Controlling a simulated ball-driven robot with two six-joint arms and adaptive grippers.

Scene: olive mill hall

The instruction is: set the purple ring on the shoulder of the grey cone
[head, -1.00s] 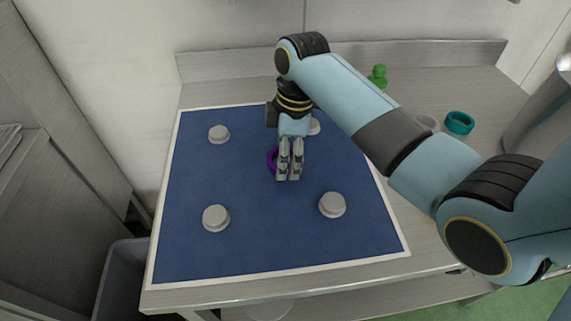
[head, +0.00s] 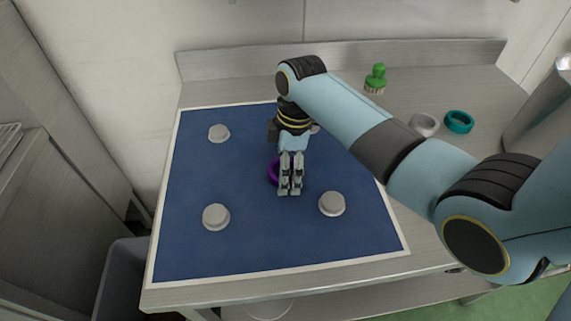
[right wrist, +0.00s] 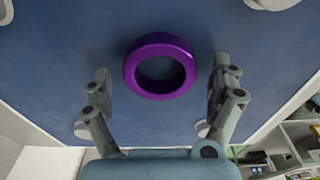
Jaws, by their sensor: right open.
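The purple ring (head: 271,172) is on the blue mat, partly hidden by my right gripper (head: 289,193) in the head view. In the right wrist view the whole ring (right wrist: 160,41) shows, with blue mat through its hole. My right gripper (right wrist: 162,66) is open, one finger on each side of the ring, with gaps and no contact visible. Several squat grey stepped pieces stand on the mat: back left (head: 219,133), front left (head: 216,217), front right (head: 332,204), and one mostly behind my arm. I cannot tell which is the cone. My left gripper is out of view.
The blue mat (head: 250,255) has a pale border and lies on a metal table. At the right are a grey ring (head: 424,122), a teal ring (head: 460,122) and a green-handled brush (head: 376,78). The mat's front middle is clear.

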